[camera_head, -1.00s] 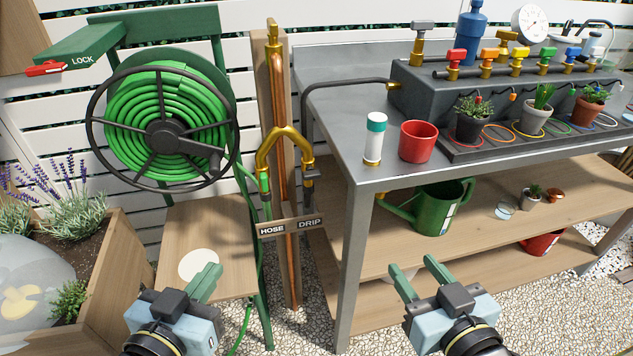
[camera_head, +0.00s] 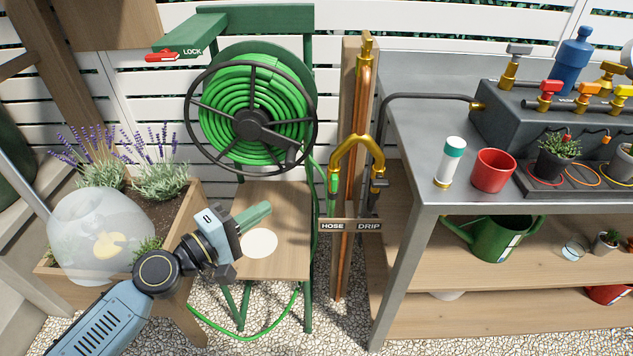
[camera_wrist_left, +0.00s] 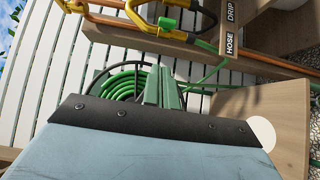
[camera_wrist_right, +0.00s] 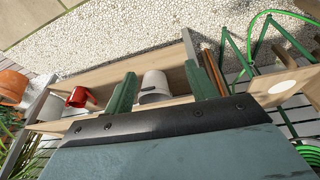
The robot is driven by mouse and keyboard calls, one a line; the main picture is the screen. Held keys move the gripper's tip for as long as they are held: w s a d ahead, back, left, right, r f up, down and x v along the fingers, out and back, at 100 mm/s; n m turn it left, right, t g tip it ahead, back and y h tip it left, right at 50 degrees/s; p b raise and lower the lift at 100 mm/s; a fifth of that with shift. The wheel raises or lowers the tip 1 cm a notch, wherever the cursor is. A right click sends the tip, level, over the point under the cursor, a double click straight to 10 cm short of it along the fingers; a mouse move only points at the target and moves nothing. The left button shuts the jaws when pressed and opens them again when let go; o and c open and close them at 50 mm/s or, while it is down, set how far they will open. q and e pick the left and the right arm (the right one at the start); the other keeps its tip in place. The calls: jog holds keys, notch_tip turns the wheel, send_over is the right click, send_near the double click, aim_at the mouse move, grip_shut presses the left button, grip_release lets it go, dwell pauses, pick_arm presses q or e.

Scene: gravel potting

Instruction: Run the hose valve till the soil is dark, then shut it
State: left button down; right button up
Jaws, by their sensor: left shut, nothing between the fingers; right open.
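The brass Y-shaped splitter (camera_head: 357,150) stands on a wooden post right of the hose reel. Its left branch, above the HOSE label (camera_head: 332,226), joins the green hose (camera_head: 332,188); a dark fitting (camera_head: 378,181) is on the DRIP side. I cannot tell the hose valve's setting. Brown soil (camera_head: 188,196) shows in the wooden planter (camera_head: 185,300) at left, among lavender. My left gripper (camera_head: 262,212) is shut and empty, over the wooden shelf below the reel, apart from the splitter. My right gripper (camera_wrist_right: 163,88) is open and empty in the right wrist view, and out of the head view.
The green hose reel (camera_head: 258,118) has a red lever (camera_head: 161,56) beside its LOCK label. A clear dome (camera_head: 95,232) stands at the planter. The grey bench (camera_head: 425,170) at right holds a red cup (camera_head: 493,171) and a teal-topped bottle (camera_head: 450,163). Gravel covers the ground.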

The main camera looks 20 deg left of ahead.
pick_arm(q)
jog(key=p, duration=0.2)
send_near(331, 177)
jog(key=w, duration=0.4)
jog(key=shift+w+d+r+p, duration=0.1)
jog(key=shift+w+d+p, duration=0.2)
jog(key=shift+d, duration=0.45)
jog(key=shift+w+d+r+p, duration=0.1)
jog(key=shift+d+p, duration=0.25)
jog(key=shift+d, duration=0.4)
pick_arm(e)
notch_tip(331, 177, down, 8)
jog(key=d, duration=0.2)
jog(key=shift+w+d+f+g+h, duration=0.2)
jog(key=shift+w+d+g+h, duration=0.1)
jog(key=shift+d, duration=0.05)
